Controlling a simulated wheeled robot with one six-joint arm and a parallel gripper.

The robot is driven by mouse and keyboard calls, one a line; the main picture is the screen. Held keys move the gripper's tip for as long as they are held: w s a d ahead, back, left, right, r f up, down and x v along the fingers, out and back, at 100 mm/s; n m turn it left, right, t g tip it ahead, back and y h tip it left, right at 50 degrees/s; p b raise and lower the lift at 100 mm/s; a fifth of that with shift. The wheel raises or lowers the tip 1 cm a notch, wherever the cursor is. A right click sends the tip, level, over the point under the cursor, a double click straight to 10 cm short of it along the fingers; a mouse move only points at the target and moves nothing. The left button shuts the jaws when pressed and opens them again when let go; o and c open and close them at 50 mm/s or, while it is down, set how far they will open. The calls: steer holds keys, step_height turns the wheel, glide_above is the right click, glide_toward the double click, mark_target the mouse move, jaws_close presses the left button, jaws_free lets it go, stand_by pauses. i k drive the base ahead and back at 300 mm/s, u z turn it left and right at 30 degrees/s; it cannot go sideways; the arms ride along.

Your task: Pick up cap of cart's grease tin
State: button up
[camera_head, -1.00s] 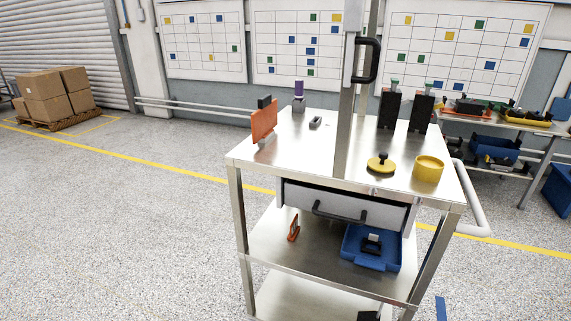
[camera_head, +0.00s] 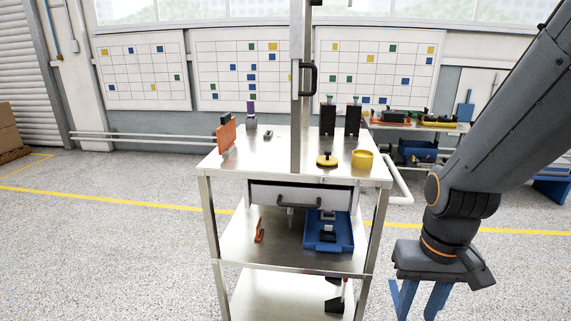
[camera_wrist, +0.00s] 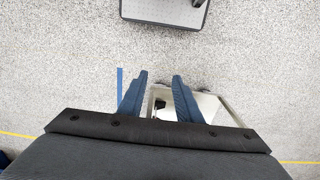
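The yellow cap (camera_head: 327,160) with a black knob lies flat on the cart's steel top (camera_head: 270,165), near its front edge. The yellow grease tin (camera_head: 362,158) stands upright just right of it, apart from it. My gripper (camera_head: 420,308) hangs to the right of the cart, nearer the camera, with its blue fingers pointing down. The fingers are apart and nothing is between them. The wrist view shows the open fingers (camera_wrist: 159,76) over the floor, with part of the cart (camera_wrist: 215,104) behind them. The cap does not show in that view.
An orange panel (camera_head: 226,138) stands at the left. A drawer (camera_head: 300,195) and blue bin (camera_head: 330,232) sit below. A side rail (camera_head: 403,185) projects right.

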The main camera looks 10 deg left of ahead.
mark_target(327, 159)
steer(key=u, duration=0.05)
steer(key=i, duration=1)
